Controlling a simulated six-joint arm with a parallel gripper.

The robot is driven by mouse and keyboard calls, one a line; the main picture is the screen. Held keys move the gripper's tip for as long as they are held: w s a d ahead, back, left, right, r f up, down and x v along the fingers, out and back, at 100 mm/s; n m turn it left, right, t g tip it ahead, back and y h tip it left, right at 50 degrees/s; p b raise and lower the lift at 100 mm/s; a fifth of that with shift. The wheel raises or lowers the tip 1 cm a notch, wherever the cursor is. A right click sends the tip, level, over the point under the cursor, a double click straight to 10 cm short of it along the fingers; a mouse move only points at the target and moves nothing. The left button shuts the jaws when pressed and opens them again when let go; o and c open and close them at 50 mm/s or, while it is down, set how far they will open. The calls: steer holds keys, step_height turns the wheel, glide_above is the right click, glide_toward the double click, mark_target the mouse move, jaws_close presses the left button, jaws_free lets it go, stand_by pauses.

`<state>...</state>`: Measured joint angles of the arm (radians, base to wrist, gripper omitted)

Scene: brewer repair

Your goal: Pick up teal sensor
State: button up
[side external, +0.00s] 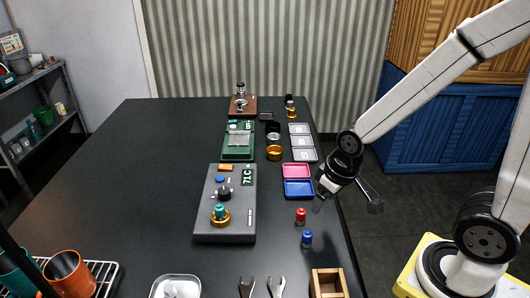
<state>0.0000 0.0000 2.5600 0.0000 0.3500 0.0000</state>
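A small teal part (219,211), which looks like the teal sensor, stands upright in a gold ring (220,220) on the near end of the grey device (224,232). My gripper (319,205) points down near the table's right edge, to the right of the grey device and beside the blue tray. It is well apart from the teal part. Its fingers are small and seen from the side, so I cannot tell whether they are open or shut. I see nothing held in it.
Red (300,216) and blue (306,239) small parts stand below my gripper. A green board (238,151) lies farther back. The table's left side is mostly clear.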

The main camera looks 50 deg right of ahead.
step_height(320, 180, up, 5)
steer(key=m+g, duration=0.2)
steer(key=m, duration=1.5)
glide_above(219, 208)
steer(key=shift+s+d+f, duration=0.15)
steer(key=shift+d+f, duration=0.05)
steer(key=shift+d, duration=0.2)
steer(key=shift+w+a+r+m+g, duration=0.15)
steer(key=shift+w+a+m+g, duration=0.15)
steer(key=shift+a, duration=0.2)
steer(key=shift+s, duration=0.1)
steer(key=shift+f, duration=1.35)
steer(key=shift+f, duration=0.15)
steer(key=shift+d+f, duration=0.15)
steer(key=shift+f, duration=2.3)
